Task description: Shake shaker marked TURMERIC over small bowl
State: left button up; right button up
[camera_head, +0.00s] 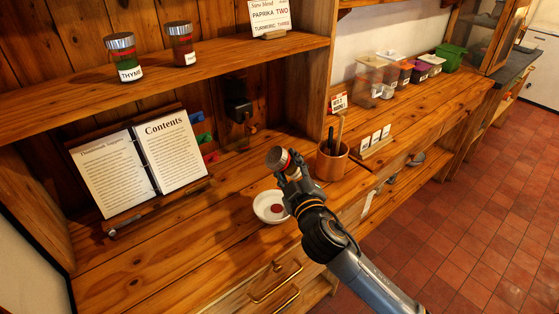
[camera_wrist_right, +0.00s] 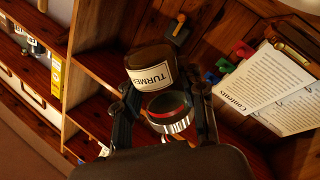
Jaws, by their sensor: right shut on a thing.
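My right gripper (camera_head: 290,181) is shut on the TURMERIC shaker (camera_head: 280,160), which is tilted, with a silver end toward the upper left. In the right wrist view the shaker's brown body (camera_wrist_right: 149,58) and partly readable label show between the fingers of my right gripper (camera_wrist_right: 160,112). The small white bowl (camera_head: 258,209) stands on the counter and has a reddish-brown patch inside. In the head view, the shaker and gripper appear just above and right of the bowl. My left gripper is not in view.
THYME shaker (camera_head: 125,60) and a red-brown shaker (camera_head: 181,45) stand on the shelf near a blend card (camera_head: 269,17) reading PAPRIKA TWO, TURMERIC THREE. An open binder (camera_head: 142,163) stands at left. A wooden utensil pot (camera_head: 332,162) is close right of my gripper. Front-left counter is clear.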

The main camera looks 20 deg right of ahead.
jog(key=n+p, duration=0.2)
jog(key=n, duration=0.1)
jog(key=d+r+n+p, duration=0.1)
jog(key=n+p, duration=0.1)
jog(key=n, duration=0.1)
jog(key=n+p, duration=0.2)
jog(key=n, duration=0.1)
jog(key=shift+d+r+n+p, duration=0.3)
jog(key=shift+d+p, duration=0.05)
jog(key=n+p, duration=0.2)
jog(key=n, duration=0.1)
jog(key=a+n+p, duration=0.1)
jog(key=n+p, duration=0.1)
jog(key=n, duration=0.1)
jog(key=shift+a+f+n, duration=0.1)
jog(key=shift+f+n, duration=0.05)
jog(key=shift+n, duration=0.15)
jog(key=shift+a+n+p, duration=0.3)
jog(key=shift+n+p, duration=0.2)
jog(key=shift+n, duration=0.5)
jog(key=shift+a+f+n, duration=0.1)
jog(key=shift+f+n, duration=0.15)
jog(key=shift+n, duration=0.25)
notch_tip(320, 180, down, 4)
jog(key=b, duration=0.3)
jog(key=shift+r, duration=0.3)
